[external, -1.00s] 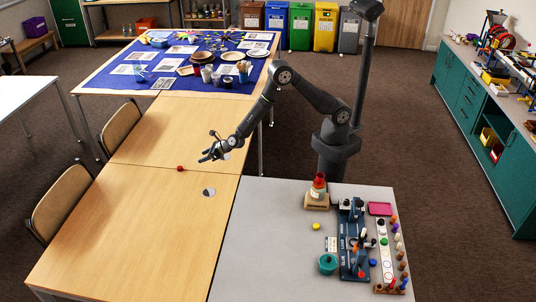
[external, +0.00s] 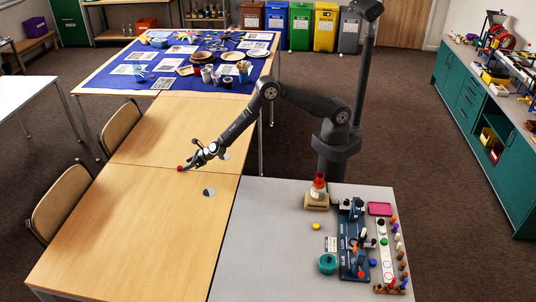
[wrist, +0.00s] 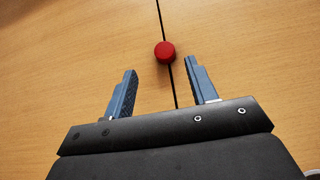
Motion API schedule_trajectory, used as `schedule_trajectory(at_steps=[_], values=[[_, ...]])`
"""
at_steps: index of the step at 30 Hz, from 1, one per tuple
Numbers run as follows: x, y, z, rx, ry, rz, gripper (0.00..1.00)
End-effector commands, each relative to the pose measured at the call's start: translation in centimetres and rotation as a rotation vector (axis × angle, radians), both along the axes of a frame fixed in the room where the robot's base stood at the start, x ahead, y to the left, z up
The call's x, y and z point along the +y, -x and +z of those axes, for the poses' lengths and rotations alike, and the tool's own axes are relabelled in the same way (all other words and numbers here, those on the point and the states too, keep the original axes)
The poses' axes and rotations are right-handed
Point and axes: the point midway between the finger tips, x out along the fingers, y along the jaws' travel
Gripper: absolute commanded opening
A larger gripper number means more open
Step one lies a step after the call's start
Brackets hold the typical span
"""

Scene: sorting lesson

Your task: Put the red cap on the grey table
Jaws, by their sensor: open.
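The red cap (external: 180,168) lies on the wooden table, at the seam between two wooden tabletops. In the wrist view the red cap (wrist: 165,52) sits just beyond my fingertips, a little right of the middle between them. My gripper (external: 187,167) is open and empty, low over the wooden table and right beside the cap. Its two blue-grey fingers stand apart in the wrist view (wrist: 160,75). Whether a finger touches the cap is not clear. The grey table (external: 265,240) is at the front right.
The grey table bears a red-topped bottle (external: 319,186) on a wooden stand, a yellow disc (external: 316,226), a teal round container (external: 328,264), a blue rack (external: 352,235) and a pink tray (external: 380,209). Its left part is clear.

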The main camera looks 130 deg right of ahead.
Motion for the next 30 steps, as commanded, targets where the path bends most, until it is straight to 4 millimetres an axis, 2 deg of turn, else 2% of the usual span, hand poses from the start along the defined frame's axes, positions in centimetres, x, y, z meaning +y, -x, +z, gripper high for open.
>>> schedule_trajectory(at_steps=[12, 23, 30], values=[[-3.1, -2.2, -2.6, -0.001, -0.001, -0.002, 0.52], [-3.5, -2.6, -2.9, 0.000, 0.000, -0.001, 0.52], [-3.5, -2.6, -2.9, 0.000, 0.000, -0.001, 0.05]])
